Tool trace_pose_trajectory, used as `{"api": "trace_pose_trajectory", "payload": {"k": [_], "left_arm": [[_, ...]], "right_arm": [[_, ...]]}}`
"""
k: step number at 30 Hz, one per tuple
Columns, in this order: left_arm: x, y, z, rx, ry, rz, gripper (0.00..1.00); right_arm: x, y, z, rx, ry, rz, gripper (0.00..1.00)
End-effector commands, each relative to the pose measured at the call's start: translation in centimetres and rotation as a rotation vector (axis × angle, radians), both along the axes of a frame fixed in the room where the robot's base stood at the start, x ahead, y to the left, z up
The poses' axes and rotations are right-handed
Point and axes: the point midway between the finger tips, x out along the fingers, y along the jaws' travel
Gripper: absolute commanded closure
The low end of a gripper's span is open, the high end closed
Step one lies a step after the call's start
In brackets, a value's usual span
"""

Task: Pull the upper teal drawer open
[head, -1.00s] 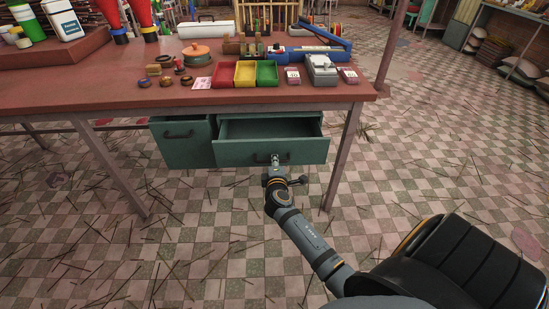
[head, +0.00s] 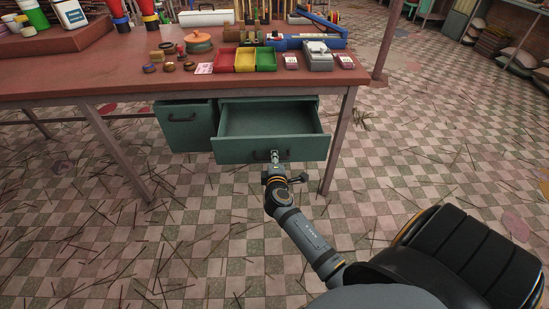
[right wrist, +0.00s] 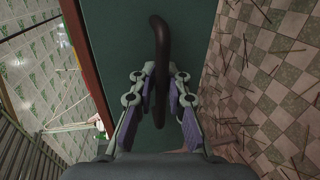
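The upper teal drawer (head: 228,151) sticks out well from under the red-brown table, and its empty inside shows in the head view. Its teal front (right wrist: 120,40) fills the middle of the right wrist view. The dark curved handle (right wrist: 160,60) on that front lies between the fingers of my right gripper (right wrist: 161,92), which are shut on it. In the head view my right gripper (head: 275,157) is at the handle, with the arm reaching up from the lower right. My left gripper is in neither view.
A second teal drawer front (head: 186,128) with a dark handle is to the left under the table (head: 110,83). A table leg (head: 338,140) stands close to the right. Red, yellow and green trays sit on top. Thin sticks litter the checkered floor.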

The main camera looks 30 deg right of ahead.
Motion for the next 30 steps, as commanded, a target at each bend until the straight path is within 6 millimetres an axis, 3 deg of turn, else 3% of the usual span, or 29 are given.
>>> {"api": "trace_pose_trajectory", "payload": {"k": [10,21,30], "left_arm": [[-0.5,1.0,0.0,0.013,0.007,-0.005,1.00],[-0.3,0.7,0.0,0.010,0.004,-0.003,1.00],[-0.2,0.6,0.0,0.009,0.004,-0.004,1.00]], "right_arm": [[-0.3,0.2,0.0,0.001,0.002,0.000,0.81],[-5.5,3.4,1.2,0.004,0.001,-0.001,0.81],[-6.3,3.9,1.5,0.000,0.001,0.000,0.81]]}}
